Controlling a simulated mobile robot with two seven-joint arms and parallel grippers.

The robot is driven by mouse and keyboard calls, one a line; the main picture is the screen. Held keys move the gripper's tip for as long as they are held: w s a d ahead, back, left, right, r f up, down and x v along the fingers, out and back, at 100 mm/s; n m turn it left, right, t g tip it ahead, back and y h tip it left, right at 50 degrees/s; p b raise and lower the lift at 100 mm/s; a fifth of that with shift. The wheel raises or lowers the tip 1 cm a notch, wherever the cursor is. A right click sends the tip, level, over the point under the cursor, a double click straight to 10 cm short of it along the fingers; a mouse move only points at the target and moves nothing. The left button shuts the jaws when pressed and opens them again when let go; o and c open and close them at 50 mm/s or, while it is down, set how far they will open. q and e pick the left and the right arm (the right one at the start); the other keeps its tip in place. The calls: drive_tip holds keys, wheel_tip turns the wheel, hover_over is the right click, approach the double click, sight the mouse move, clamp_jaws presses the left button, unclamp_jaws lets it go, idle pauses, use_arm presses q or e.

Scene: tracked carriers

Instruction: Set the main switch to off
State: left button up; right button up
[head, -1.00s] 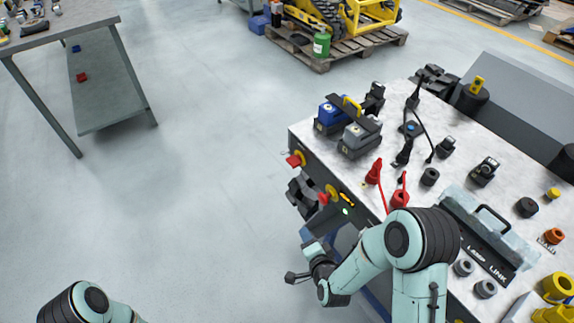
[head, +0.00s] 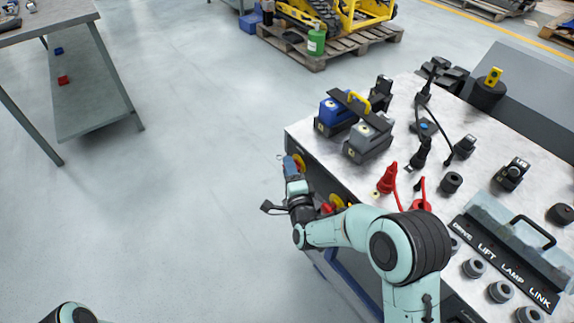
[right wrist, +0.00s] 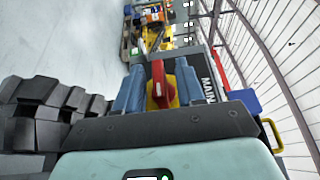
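The main switch has a red handle (right wrist: 157,88) on a yellow base (right wrist: 174,96), beside a dark plate lettered "MAIN". My right gripper (right wrist: 160,69) is open in the right wrist view, with one blue finger on each side of the red handle. Gaps show between handle and fingers. In the head view my right gripper (head: 291,166) is at the upper left of the bench's front panel. It covers the red handle there, and only part of the yellow base (head: 300,163) shows. My left gripper is out of view; only part of my left arm shows.
A second red and yellow control (head: 337,202) is lower on the same panel, close to my right arm. The bench top (head: 400,137) carries battery-like blocks, red connectors (head: 387,180) and cables. The floor left of the bench is clear.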

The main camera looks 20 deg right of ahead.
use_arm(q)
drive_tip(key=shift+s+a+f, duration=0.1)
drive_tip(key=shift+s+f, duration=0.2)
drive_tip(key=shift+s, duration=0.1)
use_arm(e)
drive_tip(key=shift+w, duration=1.15)
clamp_jaws()
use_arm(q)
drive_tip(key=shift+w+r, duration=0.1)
